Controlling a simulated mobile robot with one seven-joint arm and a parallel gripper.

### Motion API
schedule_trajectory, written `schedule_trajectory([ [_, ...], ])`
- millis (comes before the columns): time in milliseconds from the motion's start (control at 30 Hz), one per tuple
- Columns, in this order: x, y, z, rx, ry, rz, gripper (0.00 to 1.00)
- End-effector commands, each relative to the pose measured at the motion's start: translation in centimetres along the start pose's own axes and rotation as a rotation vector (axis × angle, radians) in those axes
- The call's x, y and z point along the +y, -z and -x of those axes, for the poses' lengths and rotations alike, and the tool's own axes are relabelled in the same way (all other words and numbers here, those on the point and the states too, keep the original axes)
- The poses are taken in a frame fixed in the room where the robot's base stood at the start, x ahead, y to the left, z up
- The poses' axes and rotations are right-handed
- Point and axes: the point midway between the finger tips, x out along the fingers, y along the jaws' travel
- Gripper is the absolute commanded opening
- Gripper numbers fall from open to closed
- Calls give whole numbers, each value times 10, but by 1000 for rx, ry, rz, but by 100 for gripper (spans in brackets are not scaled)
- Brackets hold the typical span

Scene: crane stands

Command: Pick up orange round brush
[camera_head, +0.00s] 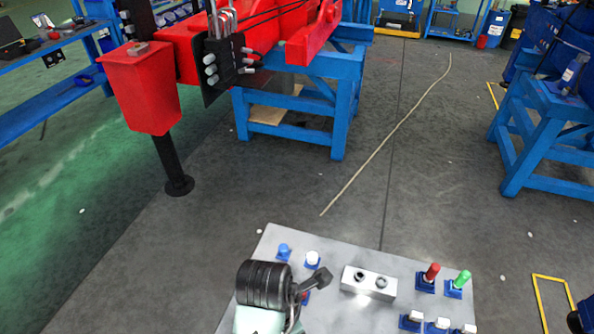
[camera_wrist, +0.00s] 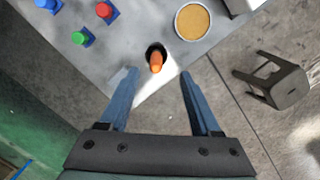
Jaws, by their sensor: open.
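The orange round brush (camera_wrist: 155,62) is in the wrist view, near the edge of the grey table top (camera_wrist: 140,40). Its orange part points toward my gripper, and a dark round part shows behind it. My gripper (camera_wrist: 158,76) is open, with one blue-grey finger on each side of the brush in the picture. The fingers look apart from it, and nothing is between them in their grip. In the head view I cannot make out the brush; my dark arm (camera_head: 265,284) covers part of the grey table top (camera_head: 345,318).
In the wrist view, a round tin with tan contents (camera_wrist: 193,20) is beside the brush. Red (camera_wrist: 104,10) and green (camera_wrist: 79,38) items on blue bases stand at upper left. A dark stool (camera_wrist: 280,85) is on the floor. A metal block (camera_head: 369,283) shows in the head view.

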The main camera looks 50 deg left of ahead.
Motion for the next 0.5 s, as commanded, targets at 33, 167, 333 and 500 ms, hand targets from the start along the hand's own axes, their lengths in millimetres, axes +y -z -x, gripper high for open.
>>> schedule_trajectory([
  [33,-2,1,-11,4,5,-2,64],
  [167,-1,1,-36,3,3,-3,64],
  [333,0,0,-59,1,1,-3,64],
  [500,1,1,-67,0,0,-4,64],
])
